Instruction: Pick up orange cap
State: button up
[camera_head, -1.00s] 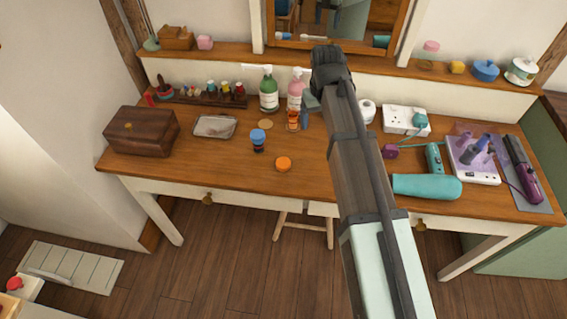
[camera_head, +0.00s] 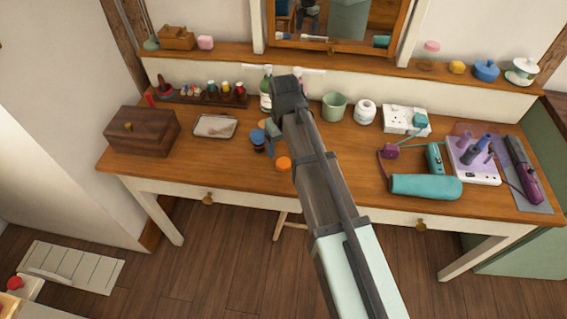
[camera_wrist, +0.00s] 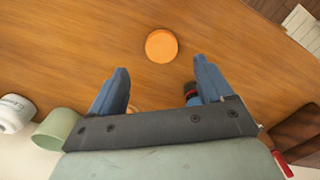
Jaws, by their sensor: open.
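The orange cap (camera_head: 284,163) lies on the wooden dressing table (camera_head: 350,165), near its front edge. In the head view it sits just left of my arm, which hides part of its right side. In the wrist view the orange cap (camera_wrist: 161,46) is a plain round disc, beyond the fingertips and roughly centred between them. My gripper (camera_wrist: 160,75) is open and empty, its two blue fingers apart.
Pump bottles are partly hidden behind my wrist. A green cup (camera_head: 334,106) stands behind, a teal hair dryer (camera_head: 425,187) to the right, a wooden box (camera_head: 142,131) at left. Table around the cap's front is clear.

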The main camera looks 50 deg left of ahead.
aim_at(283, 162)
jog(key=shift+s+f, duration=0.15)
jog(key=shift+f, duration=3)
jog(key=shift+c, duration=0.5)
jog(key=c, duration=1)
jog(key=shift+r, duration=0.1)
